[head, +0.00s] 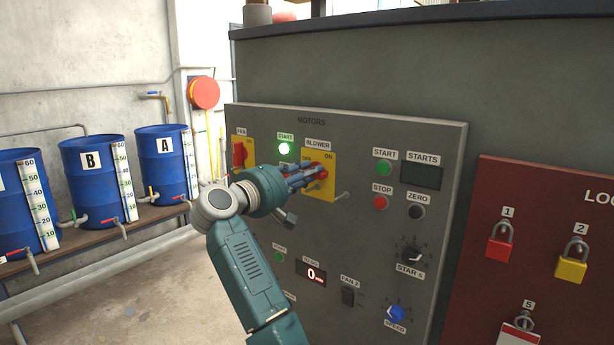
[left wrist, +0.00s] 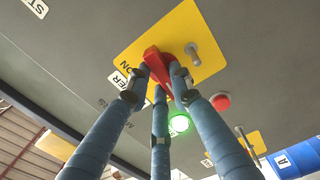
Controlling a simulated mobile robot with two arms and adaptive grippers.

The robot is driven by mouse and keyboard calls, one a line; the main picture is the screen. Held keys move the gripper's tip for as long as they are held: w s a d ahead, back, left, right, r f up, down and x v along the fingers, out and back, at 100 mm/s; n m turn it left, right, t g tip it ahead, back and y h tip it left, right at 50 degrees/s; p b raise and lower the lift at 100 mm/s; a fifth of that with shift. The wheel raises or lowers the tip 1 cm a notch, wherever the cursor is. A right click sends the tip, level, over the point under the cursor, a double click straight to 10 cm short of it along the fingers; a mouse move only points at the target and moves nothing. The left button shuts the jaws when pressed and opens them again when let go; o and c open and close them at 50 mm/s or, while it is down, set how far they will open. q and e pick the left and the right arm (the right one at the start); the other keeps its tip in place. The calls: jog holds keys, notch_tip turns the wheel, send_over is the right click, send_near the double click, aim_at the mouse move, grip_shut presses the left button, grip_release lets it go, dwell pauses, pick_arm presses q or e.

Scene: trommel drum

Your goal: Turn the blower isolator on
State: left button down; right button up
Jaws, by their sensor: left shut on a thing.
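The blower isolator is a red rotary handle (head: 321,170) on a yellow plate (head: 329,187) labelled BLOWER, with OFF at its upper left and ON at its upper right. My left gripper (head: 312,176) is at the plate with its fingers closed around the handle, partly hiding it. In the left wrist view the red handle (left wrist: 157,65) sits between the blue fingertips of my left gripper (left wrist: 160,84), in front of the yellow plate (left wrist: 190,30). The handle's exact angle is hard to tell. My right gripper is not in view.
The fan isolator (head: 239,154) and a lit green START lamp (head: 284,148) are to the left. Buttons and knobs fill the right of the grey panel (head: 447,160). A red lock board (head: 570,190) stands further right.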

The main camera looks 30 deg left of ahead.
pick_arm(q)
jog(key=m+b, duration=0.2)
jog(key=m, duration=0.1)
jog(key=shift+f, duration=0.3)
jog(key=m+b, duration=0.1)
jog(key=m, duration=0.4)
jog(key=shift+b, duration=0.4)
jog(key=m+b, duration=0.1)
jog(key=m, duration=0.3)
jog(key=shift+d, duration=0.1)
jog(key=m, duration=0.4)
jog(key=shift+m, duration=0.5)
jog(key=c, duration=1.8)
grip_release()
jog(key=shift+s, duration=0.1)
